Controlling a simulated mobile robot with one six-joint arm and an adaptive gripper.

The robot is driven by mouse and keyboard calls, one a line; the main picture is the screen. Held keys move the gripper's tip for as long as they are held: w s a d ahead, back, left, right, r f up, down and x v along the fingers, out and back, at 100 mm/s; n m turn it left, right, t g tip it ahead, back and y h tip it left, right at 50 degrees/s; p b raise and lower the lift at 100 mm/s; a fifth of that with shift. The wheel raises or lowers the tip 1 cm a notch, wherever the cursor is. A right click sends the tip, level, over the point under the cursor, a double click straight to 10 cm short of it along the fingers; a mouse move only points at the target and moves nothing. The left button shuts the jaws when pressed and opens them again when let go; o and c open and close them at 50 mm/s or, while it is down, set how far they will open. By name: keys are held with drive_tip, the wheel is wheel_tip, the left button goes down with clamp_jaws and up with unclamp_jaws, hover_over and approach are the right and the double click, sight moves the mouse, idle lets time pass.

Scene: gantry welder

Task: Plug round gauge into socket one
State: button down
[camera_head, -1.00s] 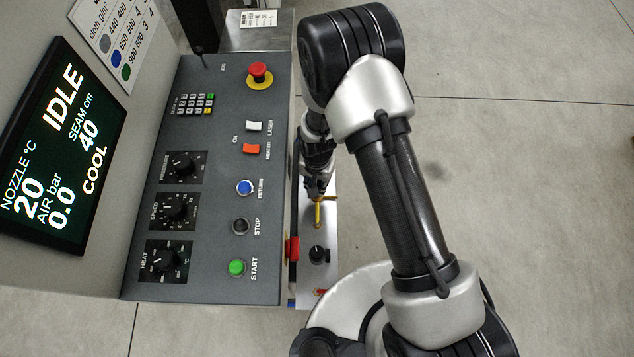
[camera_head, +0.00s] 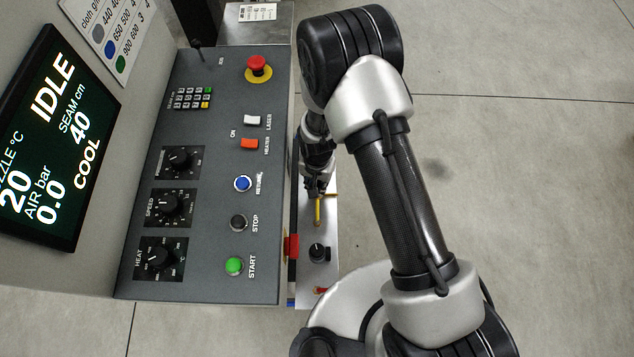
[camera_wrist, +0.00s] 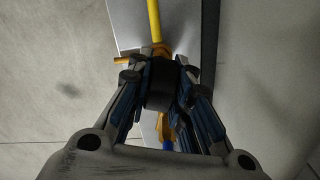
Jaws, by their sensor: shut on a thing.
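My gripper (camera_wrist: 160,72) is shut on a dark round piece, which I take to be the round gauge (camera_wrist: 160,92). In the wrist view it sits between the blue-lined fingers, with its face turned out of sight. An orange-yellow fitting (camera_wrist: 163,48) shows just beyond the fingertips; I cannot tell whether the gauge touches it. In the head view my gripper (camera_head: 317,185) is small and partly covered by my arm, over the narrow grey side plate (camera_head: 329,225). Socket one cannot be made out in either view.
A yellow rod (camera_head: 318,212) and a black knob (camera_head: 319,252) are on the side plate. A red part (camera_head: 291,245) is at the panel edge. The control panel (camera_head: 205,240) stands close on the left; its screen (camera_head: 55,150) reads IDLE. Open floor (camera_head: 530,200) lies right.

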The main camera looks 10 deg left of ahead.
drive_tip(key=shift+f+b, duration=0.5)
drive_tip(key=shift+f, duration=0.15)
drive_tip(key=c, duration=1.4)
unclamp_jaws()
drive_tip(key=shift+o, duration=0.2)
wheel_tip(320, 180, up, 12)
